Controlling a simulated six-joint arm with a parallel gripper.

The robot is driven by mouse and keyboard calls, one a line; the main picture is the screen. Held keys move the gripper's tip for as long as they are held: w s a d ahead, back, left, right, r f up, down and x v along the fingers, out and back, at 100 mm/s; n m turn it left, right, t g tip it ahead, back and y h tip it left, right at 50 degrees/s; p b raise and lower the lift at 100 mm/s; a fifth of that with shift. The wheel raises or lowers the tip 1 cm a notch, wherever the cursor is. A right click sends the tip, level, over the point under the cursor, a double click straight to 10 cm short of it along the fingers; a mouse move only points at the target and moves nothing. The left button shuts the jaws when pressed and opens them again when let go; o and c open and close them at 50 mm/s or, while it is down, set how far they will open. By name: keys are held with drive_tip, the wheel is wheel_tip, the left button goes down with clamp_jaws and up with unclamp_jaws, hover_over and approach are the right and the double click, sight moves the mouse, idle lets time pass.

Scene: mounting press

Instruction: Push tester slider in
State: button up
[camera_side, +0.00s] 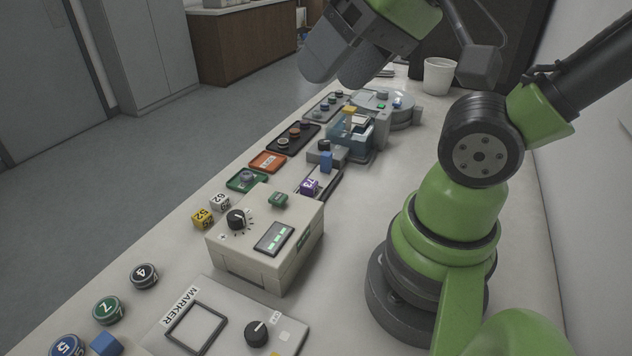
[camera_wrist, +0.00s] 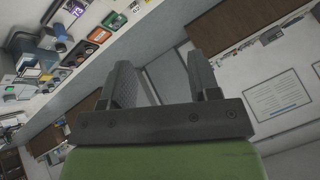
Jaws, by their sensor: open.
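A small grey device (camera_side: 328,149) with a dark knob stands mid-table in the side view. A blue upright block (camera_side: 326,162) is at its near side, and a light track with dark edges (camera_side: 330,181) runs from it toward the camera. A purple numbered cube (camera_side: 310,186) sits on this track. I take this as the tester with its slider, though no label confirms it. The purple cube also shows at the top left of the wrist view (camera_wrist: 74,11). My gripper (camera_wrist: 163,72) is open and empty, raised well above and away from the device, with its fingers apart.
A beige box (camera_side: 265,235) with a dial and display stands nearer the camera. A marker panel (camera_side: 225,325) lies in front. Coloured trays (camera_side: 268,161) line the left table edge. A blue machine (camera_side: 350,133) and a white cup (camera_side: 439,76) are farther back.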

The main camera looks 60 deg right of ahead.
drive_tip(key=shift+w, duration=0.1)
drive_tip(key=shift+c, duration=0.7)
drive_tip(key=m+g+h, duration=0.2)
drive_tip(key=m+g, duration=0.5)
drive_tip(key=m, duration=0.7)
hover_over(326, 153)
wheel_tip(326, 153, down, 19)
drive_tip(key=shift+a+f, duration=0.1)
drive_tip(key=shift+f, duration=0.1)
wheel_tip(326, 153, down, 10)
drive_tip(key=shift+f, duration=0.1)
